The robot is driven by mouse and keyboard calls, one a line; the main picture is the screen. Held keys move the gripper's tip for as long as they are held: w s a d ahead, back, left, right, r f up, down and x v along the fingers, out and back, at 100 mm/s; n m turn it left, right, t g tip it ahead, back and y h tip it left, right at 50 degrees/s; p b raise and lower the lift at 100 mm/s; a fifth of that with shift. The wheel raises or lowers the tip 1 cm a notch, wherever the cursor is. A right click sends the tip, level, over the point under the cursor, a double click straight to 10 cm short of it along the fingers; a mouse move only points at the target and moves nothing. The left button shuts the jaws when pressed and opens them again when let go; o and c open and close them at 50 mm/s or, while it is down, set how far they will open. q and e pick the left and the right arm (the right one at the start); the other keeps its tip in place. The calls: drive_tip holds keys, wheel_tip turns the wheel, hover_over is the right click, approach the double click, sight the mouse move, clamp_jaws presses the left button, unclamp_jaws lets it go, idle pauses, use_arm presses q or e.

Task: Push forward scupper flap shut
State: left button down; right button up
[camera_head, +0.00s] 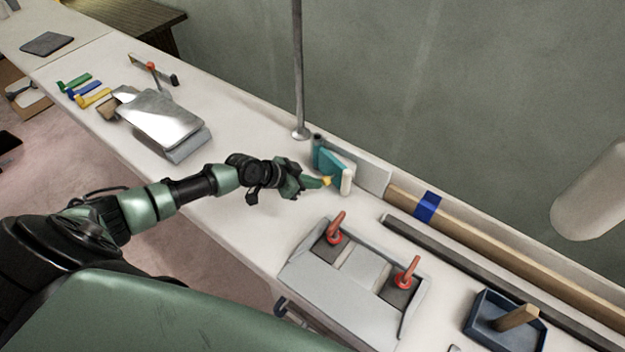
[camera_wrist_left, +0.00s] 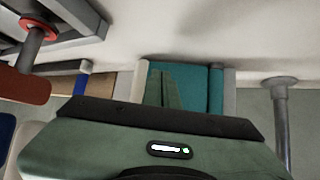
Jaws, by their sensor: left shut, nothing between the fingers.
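The scupper flap is a small teal panel (camera_head: 333,163) at the foot of the green wall, beside an upright teal cylinder and a short white post. It stands at an angle to the pale wall plate behind it. It also shows as a teal panel in the left wrist view (camera_wrist_left: 190,88). My left gripper (camera_head: 322,182) is shut and empty, its fingertips right in front of the flap. In the left wrist view the fingers (camera_wrist_left: 166,88) overlap the teal face; I cannot tell whether they touch it. My right gripper is not in view.
A grey hatch with two red handles (camera_head: 350,285) lies to the right of the arm. A metal pole (camera_head: 298,70) rises behind the flap. A blue tray (camera_head: 480,330) with a wooden-handled tool stands at lower right. A silver-topped box (camera_head: 160,115) and colored clamps (camera_head: 83,88) lie left.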

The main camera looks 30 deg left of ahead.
use_arm(q)
drive_tip(key=w+d+b, duration=0.1)
drive_tip(key=d, duration=0.2)
drive_tip(key=shift+w+b, duration=0.35)
drive_tip(key=shift+r, duration=0.1)
drive_tip(key=shift+d, duration=0.1)
